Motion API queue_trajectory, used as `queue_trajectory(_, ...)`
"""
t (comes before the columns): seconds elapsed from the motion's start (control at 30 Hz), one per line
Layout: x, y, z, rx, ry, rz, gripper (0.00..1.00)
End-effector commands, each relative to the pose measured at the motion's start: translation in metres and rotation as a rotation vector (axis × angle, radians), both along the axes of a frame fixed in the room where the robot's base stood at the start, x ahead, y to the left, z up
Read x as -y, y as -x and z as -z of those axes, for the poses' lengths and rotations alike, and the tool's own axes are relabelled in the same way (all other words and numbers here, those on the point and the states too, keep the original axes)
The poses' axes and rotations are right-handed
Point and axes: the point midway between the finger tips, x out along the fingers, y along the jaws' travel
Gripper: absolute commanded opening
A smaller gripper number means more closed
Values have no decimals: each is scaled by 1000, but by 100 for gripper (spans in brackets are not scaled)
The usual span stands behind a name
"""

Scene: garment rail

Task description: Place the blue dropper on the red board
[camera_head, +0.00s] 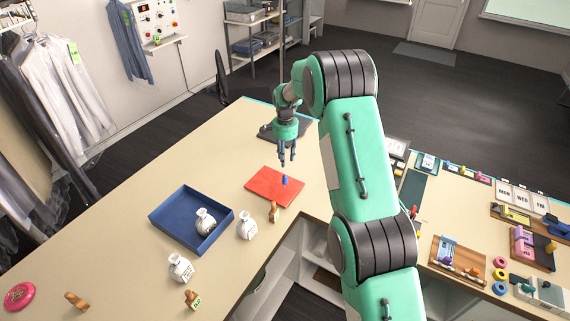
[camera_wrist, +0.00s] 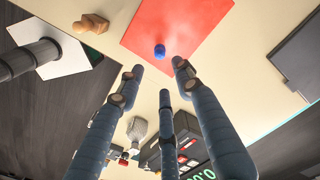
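The blue dropper (camera_head: 285,180) stands on the red board (camera_head: 263,187), near its middle right. In the wrist view the dropper (camera_wrist: 160,50) shows as a small blue shape against the red board (camera_wrist: 190,20), beyond my fingertips. My gripper (camera_head: 287,160) hangs above the board, pointing down. In the wrist view its three fingers (camera_wrist: 158,74) are spread apart with nothing between them. The dropper is apart from the fingers.
A blue tray (camera_head: 165,228) holding a white bottle lies left of the board, with white bottles (camera_head: 247,225) beside it. A wooden stamp (camera_head: 274,212) stands by the board's near edge. A dark flat panel (camera_head: 298,128) lies behind.

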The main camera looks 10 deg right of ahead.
Motion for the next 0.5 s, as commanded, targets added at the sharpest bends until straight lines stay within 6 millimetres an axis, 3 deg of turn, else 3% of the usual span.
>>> queue_trajectory(0.5,0,0,-5,0,0,0,35)
